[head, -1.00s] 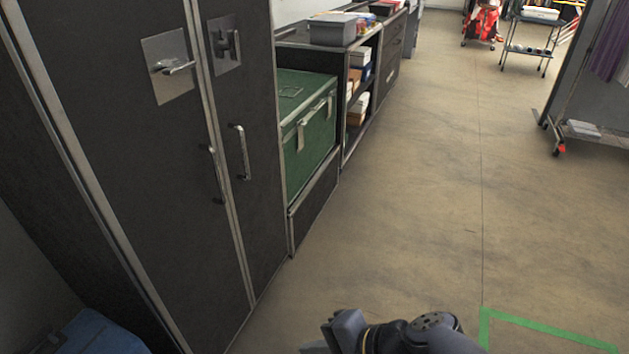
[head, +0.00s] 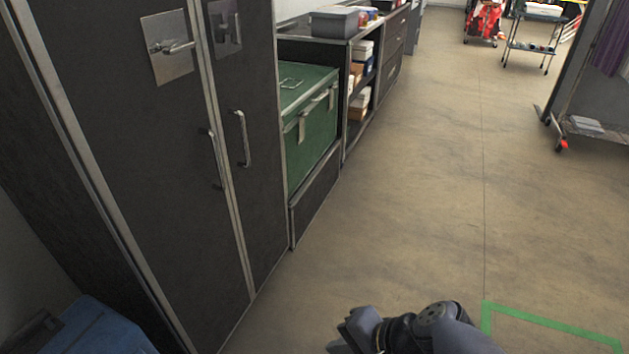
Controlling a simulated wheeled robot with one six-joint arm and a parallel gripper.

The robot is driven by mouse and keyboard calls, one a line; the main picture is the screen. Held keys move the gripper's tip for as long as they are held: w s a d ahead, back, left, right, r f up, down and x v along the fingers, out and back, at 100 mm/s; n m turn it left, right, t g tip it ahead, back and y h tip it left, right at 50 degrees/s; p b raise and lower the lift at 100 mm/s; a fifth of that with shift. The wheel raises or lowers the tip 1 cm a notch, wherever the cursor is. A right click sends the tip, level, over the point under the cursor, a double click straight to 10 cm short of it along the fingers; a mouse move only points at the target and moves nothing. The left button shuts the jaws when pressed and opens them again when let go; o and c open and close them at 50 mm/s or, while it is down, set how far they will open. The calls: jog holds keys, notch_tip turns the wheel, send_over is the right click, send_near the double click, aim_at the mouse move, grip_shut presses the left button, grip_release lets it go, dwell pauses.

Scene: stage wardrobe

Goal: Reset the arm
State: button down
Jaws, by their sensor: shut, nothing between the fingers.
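My gripper (head: 346,334) shows at the bottom edge of the head view, at the end of my folded dark grey arm. It is shut and holds nothing. It is over the bare floor, to the right of the wardrobe and apart from it. The lower part of my arm is cut off by the picture edge.
A tall dark wardrobe (head: 170,190) with shut doors stands at left. A blue case (head: 95,330) is at bottom left. Beyond are a green trunk (head: 315,140) and shelves (head: 358,90). A wheeled rack (head: 590,110) stands right. Green tape (head: 550,322) marks the otherwise clear floor.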

jog(key=shift+s+a+f+n+g+b, duration=0.2)
jog(key=shift+f+n+g+b, duration=0.15)
jog(key=shift+f+n, duration=0.2)
jog(key=shift+f, duration=0.15)
